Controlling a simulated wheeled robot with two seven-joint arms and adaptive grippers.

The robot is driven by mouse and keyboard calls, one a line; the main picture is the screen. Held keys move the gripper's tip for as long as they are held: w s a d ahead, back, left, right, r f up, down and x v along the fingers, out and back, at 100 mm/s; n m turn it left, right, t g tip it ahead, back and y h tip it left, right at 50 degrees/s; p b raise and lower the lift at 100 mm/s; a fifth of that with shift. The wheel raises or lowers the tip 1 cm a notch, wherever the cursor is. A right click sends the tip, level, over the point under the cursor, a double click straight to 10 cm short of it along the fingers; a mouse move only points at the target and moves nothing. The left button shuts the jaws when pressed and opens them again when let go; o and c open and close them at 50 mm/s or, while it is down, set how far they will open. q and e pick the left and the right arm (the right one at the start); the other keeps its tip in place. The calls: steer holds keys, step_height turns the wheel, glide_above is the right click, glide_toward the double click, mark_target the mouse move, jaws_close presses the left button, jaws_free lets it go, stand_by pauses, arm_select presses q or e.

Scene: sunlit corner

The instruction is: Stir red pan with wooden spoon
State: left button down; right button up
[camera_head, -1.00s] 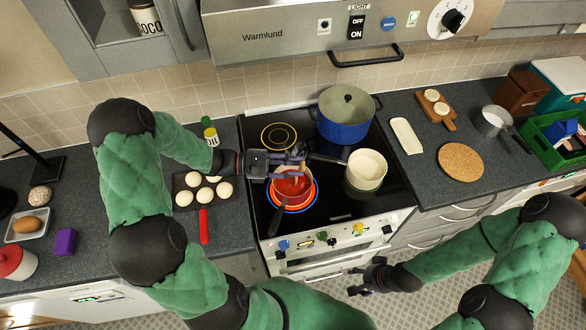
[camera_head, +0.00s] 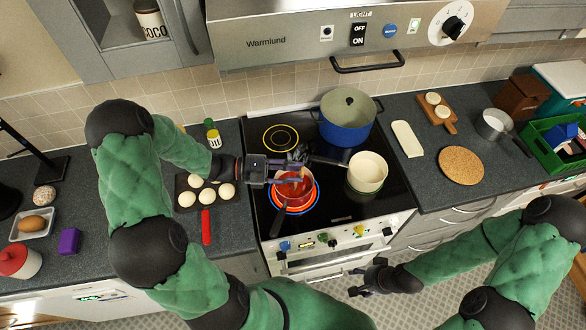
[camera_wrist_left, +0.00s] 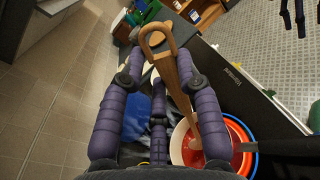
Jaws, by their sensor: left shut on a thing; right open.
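The red pan (camera_head: 291,196) stands on a glowing front-left ring of the black stove, with red contents inside. My left gripper (camera_head: 300,165) is above the pan and shut on the wooden spoon (camera_head: 304,180). In the left wrist view the spoon (camera_wrist_left: 184,85) runs from between the fingers (camera_wrist_left: 157,85) down into the pan (camera_wrist_left: 180,145), its lower end in the red contents. A loop-shaped handle end sticks up past the fingers. My right gripper (camera_head: 368,278) is open and empty, low in front of the stove.
A blue pot (camera_head: 346,128) stands at the back right of the stove and a cream pot (camera_head: 366,182) right of the pan. A dark board with several pale rounds and a red handle (camera_head: 206,226) lies left of the stove. The back-left ring (camera_head: 280,138) is free.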

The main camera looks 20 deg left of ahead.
arm_select(q)
step_height(320, 180, up, 7)
steer(key=s+d+p, duration=0.1)
steer(key=s+p, duration=0.1)
steer(key=p, duration=0.3)
steer(key=shift+s+d+f+p, duration=0.15)
steer(key=shift+d+p, duration=0.15)
steer(key=shift+d, duration=0.05)
stand_by(0.7)
step_height(320, 180, up, 5)
steer(key=p, duration=0.4)
steer(key=shift+f, duration=0.15)
stand_by(0.6)
